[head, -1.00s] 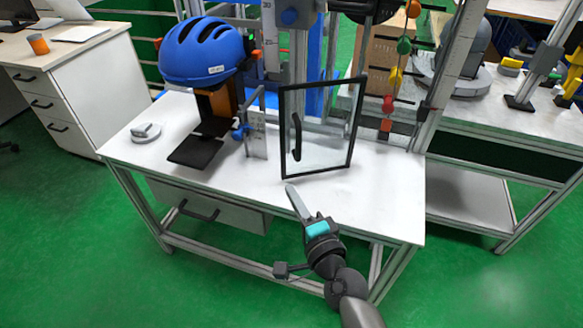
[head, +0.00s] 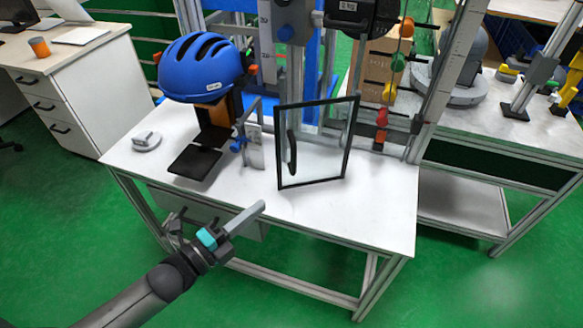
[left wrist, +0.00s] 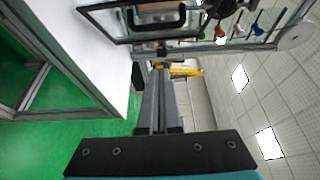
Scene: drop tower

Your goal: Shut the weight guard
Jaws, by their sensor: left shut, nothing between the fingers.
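The weight guard (head: 322,150) is a clear panel in a black frame. It stands swung out from the drop tower (head: 294,70) over the white table. A black vertical handle (head: 292,152) is on its left part. In the left wrist view the guard's black frame and handle (left wrist: 157,20) show at the top. My left gripper (head: 260,207) is shut and empty, in front of the guard, lower and to its left, apart from it. Its closed fingers also show in the left wrist view (left wrist: 160,85). My right gripper is not in view.
A blue helmet (head: 202,66) sits on a stand at the table's left. A flat black plate (head: 195,162) and a small grey disc (head: 146,141) lie near it. The white tabletop (head: 370,215) is clear at the front right. A metal upright (head: 446,80) rises at the right.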

